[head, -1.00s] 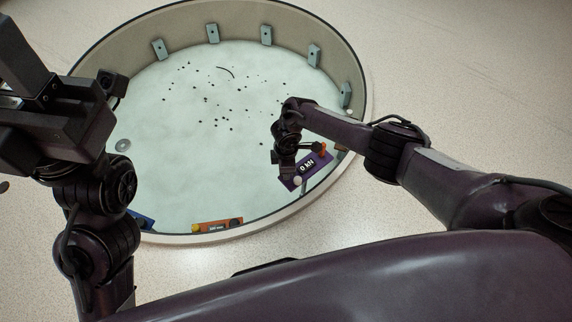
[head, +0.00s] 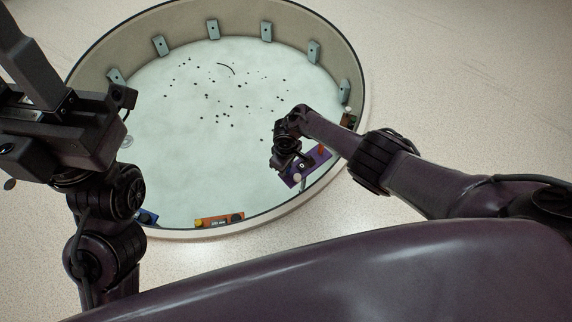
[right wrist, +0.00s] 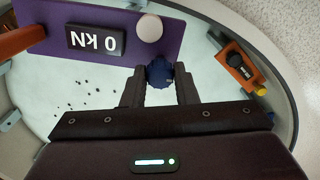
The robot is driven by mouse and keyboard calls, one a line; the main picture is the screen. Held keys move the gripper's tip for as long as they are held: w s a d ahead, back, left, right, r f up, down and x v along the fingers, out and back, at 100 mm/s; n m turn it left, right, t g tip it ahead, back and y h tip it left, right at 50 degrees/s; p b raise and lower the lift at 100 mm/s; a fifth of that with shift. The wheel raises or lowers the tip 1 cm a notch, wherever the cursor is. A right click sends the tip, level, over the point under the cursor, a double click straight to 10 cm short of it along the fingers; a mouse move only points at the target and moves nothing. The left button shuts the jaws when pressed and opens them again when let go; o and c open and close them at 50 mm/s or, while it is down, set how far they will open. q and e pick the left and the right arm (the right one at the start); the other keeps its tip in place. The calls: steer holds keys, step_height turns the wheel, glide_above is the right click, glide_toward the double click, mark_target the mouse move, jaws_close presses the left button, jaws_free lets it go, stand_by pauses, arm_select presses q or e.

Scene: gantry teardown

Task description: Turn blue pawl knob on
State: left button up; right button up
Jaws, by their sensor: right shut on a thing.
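The blue pawl knob (right wrist: 160,73) is a small dark blue ribbed knob at the edge of a purple panel (right wrist: 185,38), in the right wrist view. My right gripper (right wrist: 160,84) is shut on it, one finger on each side. In the head view the right gripper (head: 300,164) is over the purple panel (head: 318,162) at the basin's near right, and the knob is hidden. My left gripper (head: 70,125) is at the left, away from the panel; its jaws cannot be made out.
The panel carries a "0 kN" display (right wrist: 96,40), a white round knob (right wrist: 149,28) and an orange lever (right wrist: 22,40). An orange unit (head: 218,220) and a blue unit (head: 147,218) sit along the near rim of the round basin (head: 268,212). Small dark bits lie mid-floor.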

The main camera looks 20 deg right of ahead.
stand_by(0.5)
steer(key=o, duration=1)
steer(key=shift+r, duration=0.1)
